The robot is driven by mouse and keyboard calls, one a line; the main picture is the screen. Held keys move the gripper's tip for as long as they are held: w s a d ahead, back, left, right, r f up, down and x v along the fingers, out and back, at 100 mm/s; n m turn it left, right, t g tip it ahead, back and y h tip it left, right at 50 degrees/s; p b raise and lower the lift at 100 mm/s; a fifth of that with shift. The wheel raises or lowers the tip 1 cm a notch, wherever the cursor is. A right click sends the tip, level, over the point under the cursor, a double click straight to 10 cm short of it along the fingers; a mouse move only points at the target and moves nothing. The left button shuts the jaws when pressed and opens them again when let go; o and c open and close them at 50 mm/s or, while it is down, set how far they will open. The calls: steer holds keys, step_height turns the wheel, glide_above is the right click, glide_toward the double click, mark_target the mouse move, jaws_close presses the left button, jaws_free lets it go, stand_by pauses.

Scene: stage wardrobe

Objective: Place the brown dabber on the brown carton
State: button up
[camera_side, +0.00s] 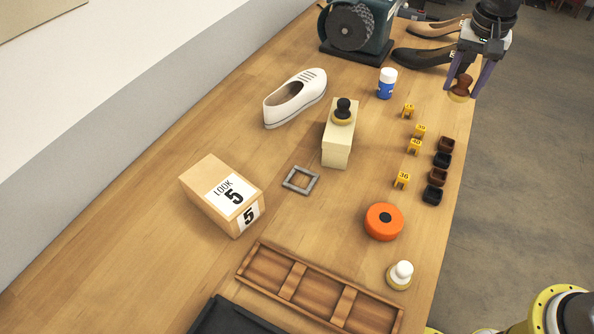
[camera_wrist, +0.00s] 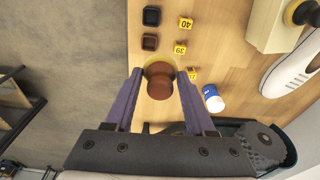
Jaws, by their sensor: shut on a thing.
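My gripper (camera_side: 462,90) is at the upper right in the side view, above the table's right edge. It is shut on the brown dabber (camera_side: 464,81), which has a brown knob and a yellowish pad. The dabber also shows between the purple fingers in the wrist view (camera_wrist: 160,84). The brown carton (camera_side: 206,181), a tan box with white "LOOK 5" labels, lies on the table at left centre, well away from my gripper. Its visible top is bare apart from the label. The wrist view does not show this carton.
A cream box (camera_side: 337,150) bears a black dabber (camera_side: 343,108). A white shoe (camera_side: 296,98), a blue-white bottle (camera_side: 387,84), yellow number tags, small dark cups, an orange disc (camera_side: 384,222) and a grey frame (camera_side: 300,180) lie around. A wooden tray (camera_side: 318,290) and white dabber (camera_side: 400,274) are nearer.

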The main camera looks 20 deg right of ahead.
steer(key=s+a+r+n+y, duration=0.15)
steer(key=a+n, duration=0.25)
steer(key=a, duration=0.6)
steer(key=s+a+r+n+h, duration=0.15)
steer(key=a+n, duration=0.25)
steer(key=a, duration=0.6)
steer(key=s+a+r+n+y, duration=0.1)
steer(key=s+a+n, duration=0.1)
steer(key=s+a, duration=0.45)
steer(key=s+a+n+y, duration=0.1)
steer(key=s+a+n, duration=0.25)
steer(key=a, duration=0.55)
glide_above(245, 195)
steer(key=s, duration=0.1)
steer(key=shift+m, duration=0.45)
steer(key=f, duration=0.5)
steer(key=d+f, duration=0.1)
steer(key=f, duration=0.2)
steer(key=shift+f, duration=0.1)
steer(key=shift+w+a+f, duration=0.25)
steer(key=shift+a+f, duration=0.15)
steer(key=shift+f, duration=0.1)
steer(key=shift+a+f, duration=0.1)
steer(key=shift+f, duration=1.55)
